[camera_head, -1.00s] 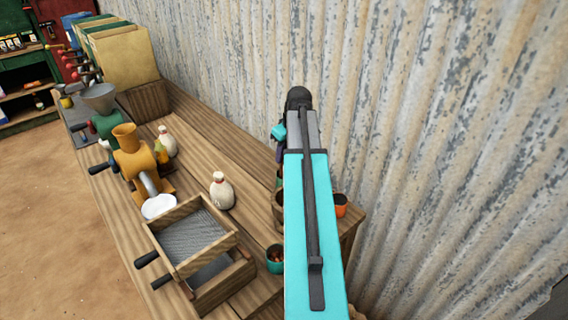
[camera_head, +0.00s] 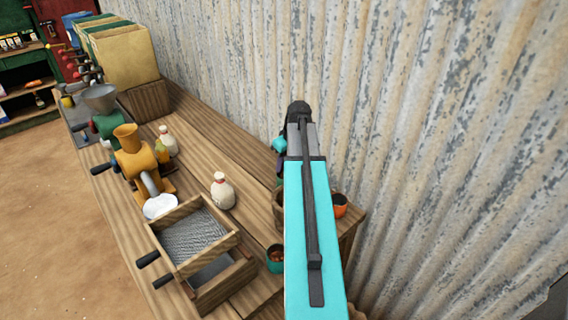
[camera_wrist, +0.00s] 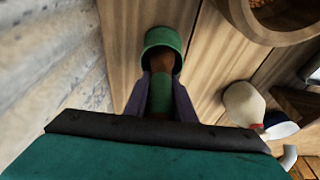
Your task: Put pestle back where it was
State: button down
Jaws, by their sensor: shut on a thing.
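The pestle (camera_wrist: 160,82) is brown with a green band and shows in the wrist view, between the purple fingers of my gripper (camera_wrist: 161,92). The gripper is shut on it. Its far end overlaps a green cup-like holder (camera_wrist: 163,39) on the wooden table; I cannot tell whether it is inside or above it. A round wooden bowl, possibly the mortar (camera_wrist: 247,20), stands to the right of the pestle, apart from it. In the head view my teal arm hides the pestle and most of the gripper.
The corrugated wall (camera_head: 430,130) is close beside my arm. On the table (camera_head: 215,145) stand a white sack-like bottle (camera_head: 222,191), a wooden sieve box (camera_head: 238,268), a yellow grinder (camera_head: 134,158), a teal cup (camera_head: 275,262) and an orange cup (camera_head: 340,205).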

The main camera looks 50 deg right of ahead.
jog(key=shift+f, duration=0.15)
jog(key=c, duration=1.5)
grip_release()
jog(key=b+v, duration=0.2)
jog(key=v, duration=1)
